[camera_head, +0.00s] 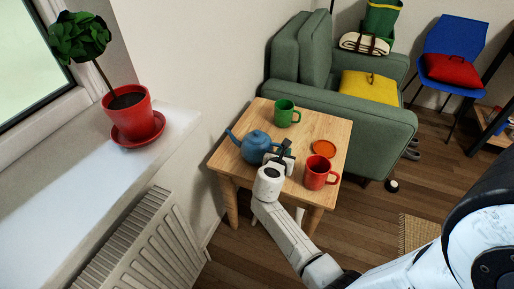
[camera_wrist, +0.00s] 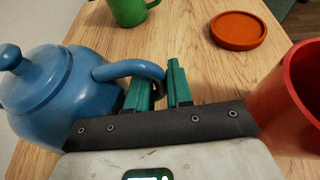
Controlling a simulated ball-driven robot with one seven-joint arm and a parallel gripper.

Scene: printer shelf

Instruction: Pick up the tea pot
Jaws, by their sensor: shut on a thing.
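The blue tea pot (camera_head: 256,146) stands upright on the small wooden table (camera_head: 224,160), its spout to the left. It also shows at the left of the wrist view (camera_wrist: 70,90), with its lid and its handle (camera_wrist: 135,70). My gripper (camera_head: 284,158) is at the right side of the tea pot. In the wrist view, its green fingers (camera_wrist: 158,88) are shut on the handle, one finger on either side of it. I cannot see a gap between the pot's base and the table.
A red mug (camera_head: 320,173) stands close to the right of my gripper. A green mug (camera_head: 286,113) and an orange coaster (camera_head: 324,149) are behind it on the table. A green armchair (camera_head: 365,130) borders the table's far right. A windowsill and radiator are at the left.

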